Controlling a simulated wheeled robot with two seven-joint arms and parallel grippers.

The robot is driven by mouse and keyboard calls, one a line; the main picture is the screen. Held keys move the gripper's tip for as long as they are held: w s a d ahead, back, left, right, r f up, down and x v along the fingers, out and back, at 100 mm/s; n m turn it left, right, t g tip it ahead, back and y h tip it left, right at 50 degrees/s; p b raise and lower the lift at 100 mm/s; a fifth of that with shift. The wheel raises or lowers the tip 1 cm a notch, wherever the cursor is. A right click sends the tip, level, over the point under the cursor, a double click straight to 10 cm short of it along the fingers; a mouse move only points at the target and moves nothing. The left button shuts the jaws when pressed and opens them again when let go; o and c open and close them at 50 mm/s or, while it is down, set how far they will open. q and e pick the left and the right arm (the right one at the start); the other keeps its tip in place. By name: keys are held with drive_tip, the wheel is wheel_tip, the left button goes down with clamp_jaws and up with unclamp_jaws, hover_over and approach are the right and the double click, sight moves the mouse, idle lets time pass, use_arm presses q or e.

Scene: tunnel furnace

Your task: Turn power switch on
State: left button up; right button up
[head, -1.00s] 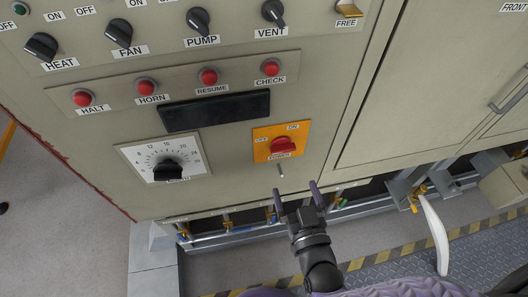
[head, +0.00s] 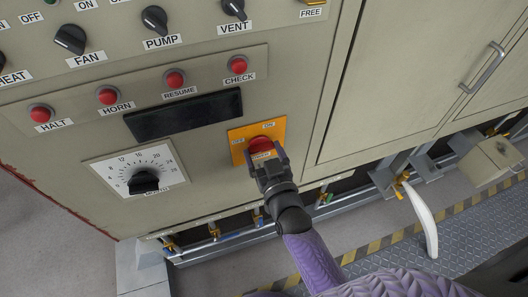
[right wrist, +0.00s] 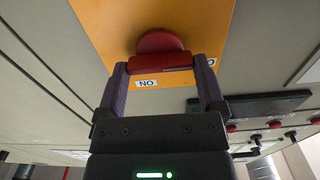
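The power switch (head: 261,144) is a red knob on an orange plate (head: 236,136) on the beige panel. In the head view my right gripper (head: 264,159) covers its lower part. The right wrist view shows the red handle (right wrist: 160,60) between the two fingers of my right gripper (right wrist: 160,75). The handle fills the gap, and the fingers appear to touch its two ends. An ON label (right wrist: 147,83) shows upside down beside the knob there. The switch's exact turn angle is hard to read behind the gripper. My left gripper is not in view.
Red HALT (head: 41,113), HORN (head: 107,95), RESUME (head: 174,79) and CHECK (head: 237,65) buttons sit above a black display (head: 184,115). A dial (head: 144,181) lies left of the switch. A cabinet door handle (head: 482,68) protrudes at right. Pipes run below the panel.

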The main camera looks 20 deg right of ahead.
drive_tip(key=c, duration=0.6)
drive_tip(key=shift+c, duration=0.2)
drive_tip(key=shift+m, duration=0.4)
drive_tip(key=m+p, duration=0.1)
drive_tip(key=m, duration=0.6)
drive_tip(key=shift+m, duration=0.3)
drive_tip(key=m, duration=0.4)
drive_tip(key=shift+d+f+m, duration=0.1)
drive_tip(key=shift+m, duration=0.2)
drive_tip(key=m+b, duration=0.1)
drive_tip(key=m, duration=0.3)
drive_tip(key=shift+f+m, duration=0.1)
drive_tip(key=shift+m, duration=0.5)
